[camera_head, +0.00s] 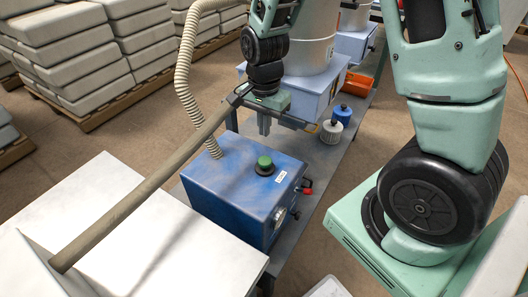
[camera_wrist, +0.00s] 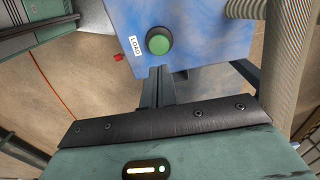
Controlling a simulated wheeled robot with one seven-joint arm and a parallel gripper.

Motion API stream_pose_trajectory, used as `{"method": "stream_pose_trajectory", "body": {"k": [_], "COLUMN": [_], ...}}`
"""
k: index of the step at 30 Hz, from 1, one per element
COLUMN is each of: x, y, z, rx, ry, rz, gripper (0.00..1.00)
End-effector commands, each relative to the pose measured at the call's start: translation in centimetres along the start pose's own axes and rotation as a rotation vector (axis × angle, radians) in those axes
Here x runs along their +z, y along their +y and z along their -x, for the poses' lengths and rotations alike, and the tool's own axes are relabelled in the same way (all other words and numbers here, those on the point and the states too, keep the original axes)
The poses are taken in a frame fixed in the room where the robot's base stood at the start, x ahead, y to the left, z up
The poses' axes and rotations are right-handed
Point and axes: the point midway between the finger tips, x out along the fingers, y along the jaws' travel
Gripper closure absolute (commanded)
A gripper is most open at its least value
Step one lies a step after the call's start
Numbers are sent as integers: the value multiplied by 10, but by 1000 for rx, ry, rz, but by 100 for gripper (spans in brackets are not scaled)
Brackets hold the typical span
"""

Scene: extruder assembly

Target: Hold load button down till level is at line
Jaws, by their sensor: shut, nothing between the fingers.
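A blue box (camera_head: 232,190) carries a round green load button (camera_head: 264,165) on its top, with a white label reading LOAD beside it. The button also shows in the wrist view (camera_wrist: 158,40), with the label (camera_wrist: 136,46) to its left. My gripper (camera_head: 264,132) is shut and empty, fingers pointing down. In the head view it appears above and behind the button, apart from it. In the wrist view the closed fingers (camera_wrist: 157,88) appear just below the button. I cannot make out a level or a line in either view.
A ribbed hose (camera_head: 185,70) runs into the box top. A long grey-brown bar (camera_head: 150,185) crosses at left. A blue machine with a metal cylinder (camera_head: 310,45) stands behind. White and blue filter-like canisters (camera_head: 331,131) stand on the bench. A red part (camera_head: 306,186) juts from the box.

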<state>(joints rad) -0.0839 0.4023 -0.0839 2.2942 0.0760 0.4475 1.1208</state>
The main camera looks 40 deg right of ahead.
Motion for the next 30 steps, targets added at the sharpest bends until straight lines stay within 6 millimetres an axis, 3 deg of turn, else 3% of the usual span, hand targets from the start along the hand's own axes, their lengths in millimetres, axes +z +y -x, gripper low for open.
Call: {"method": "stream_pose_trajectory", "body": {"k": [6,12,18,30], "x": [0,0,0,0], "y": [1,1,0,0], "z": [-48,-78,-91,-95], "rx": [6,3,0,0], "ry": [-2,-1,0,0], "rz": [0,0,1,1], "gripper": [100,100,100,100]}}
